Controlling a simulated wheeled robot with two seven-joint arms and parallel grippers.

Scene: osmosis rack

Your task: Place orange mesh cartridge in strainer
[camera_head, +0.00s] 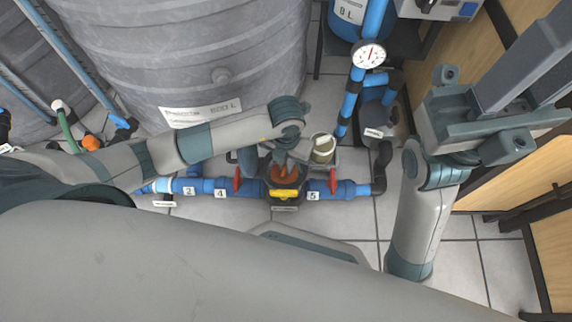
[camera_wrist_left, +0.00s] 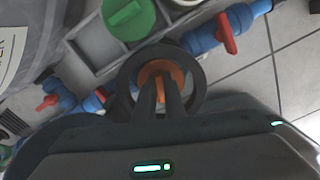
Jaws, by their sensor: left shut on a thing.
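The strainer is a dark round housing with a yellow label (camera_head: 286,195) in the blue pipe line. In the left wrist view its open dark rim (camera_wrist_left: 197,88) rings the cartridge. The orange mesh cartridge (camera_head: 284,174) is at the strainer's mouth, and its orange top (camera_wrist_left: 172,73) shows inside the rim. My left gripper (camera_head: 285,163) reaches down from above, its two fingers (camera_wrist_left: 163,88) shut on the cartridge. How deep the cartridge sits is hidden.
Red valve handles (camera_head: 236,180) (camera_head: 332,181) flank the strainer. A pale cup (camera_head: 323,149) stands just behind it, near a grey tray. A green cap (camera_wrist_left: 128,18) shows in the left wrist view. A large grey tank (camera_head: 180,60) is behind; tiled floor (camera_head: 340,215) lies in front.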

